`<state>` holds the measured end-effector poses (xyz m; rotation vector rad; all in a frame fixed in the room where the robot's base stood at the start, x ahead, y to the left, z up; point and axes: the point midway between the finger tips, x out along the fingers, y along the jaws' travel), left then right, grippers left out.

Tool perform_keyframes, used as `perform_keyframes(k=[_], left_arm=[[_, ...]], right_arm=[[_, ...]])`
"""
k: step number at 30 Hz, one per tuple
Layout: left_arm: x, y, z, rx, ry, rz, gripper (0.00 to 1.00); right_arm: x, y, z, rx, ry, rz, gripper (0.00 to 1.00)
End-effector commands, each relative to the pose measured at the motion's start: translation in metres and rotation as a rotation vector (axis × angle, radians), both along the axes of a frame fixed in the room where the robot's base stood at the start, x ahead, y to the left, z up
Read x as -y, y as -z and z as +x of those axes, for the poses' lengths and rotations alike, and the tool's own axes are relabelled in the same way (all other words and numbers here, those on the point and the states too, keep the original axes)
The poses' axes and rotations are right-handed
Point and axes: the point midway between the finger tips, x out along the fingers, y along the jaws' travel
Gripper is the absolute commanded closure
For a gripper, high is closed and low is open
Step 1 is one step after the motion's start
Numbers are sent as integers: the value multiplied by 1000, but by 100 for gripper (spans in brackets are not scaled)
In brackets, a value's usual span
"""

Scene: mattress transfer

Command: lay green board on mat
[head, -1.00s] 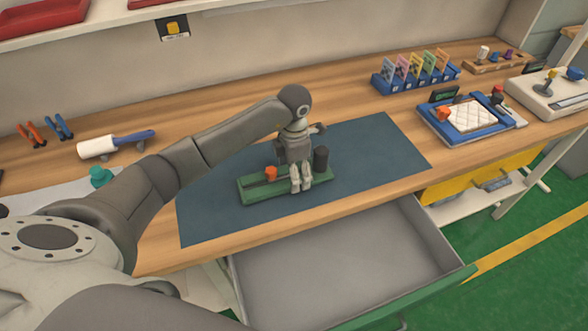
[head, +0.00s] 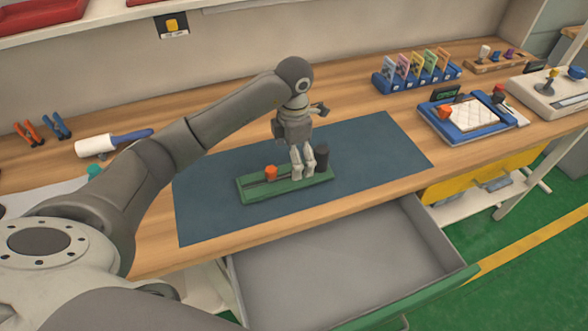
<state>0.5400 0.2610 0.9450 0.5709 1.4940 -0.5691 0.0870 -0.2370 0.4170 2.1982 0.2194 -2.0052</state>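The green board (head: 256,193) lies flat on the dark blue mat (head: 370,160), near the mat's front middle. It carries an orange block (head: 271,172) toward its left and a dark cylinder (head: 322,157) at its right end. My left gripper (head: 303,176) points down just above the right half of the board. Its two fingers are parted, with nothing visible held between them. From this angle I cannot tell whether a fingertip still touches the board. My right gripper is not in view.
An open, empty grey drawer (head: 330,260) juts out below the table's front edge. A blue card rack (head: 415,83) and a blue tray with a white pad (head: 462,128) stand at the right. A white-and-blue roller (head: 100,145) and pliers (head: 30,133) lie at the left.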

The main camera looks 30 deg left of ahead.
Motion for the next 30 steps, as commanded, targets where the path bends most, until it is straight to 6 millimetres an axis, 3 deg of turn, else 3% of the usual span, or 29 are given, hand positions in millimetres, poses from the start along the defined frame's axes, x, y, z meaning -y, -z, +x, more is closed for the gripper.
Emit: perform_keyframes(k=[6, 12, 30], left_arm=[[0, -42, 1, 3, 0, 1, 4], [0, -63, 0, 0, -1, 0, 4], [0, -68, 0, -1, -1, 0, 4]], right_arm=[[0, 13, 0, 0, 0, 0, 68], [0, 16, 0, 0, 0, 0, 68], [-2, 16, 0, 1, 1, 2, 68]])
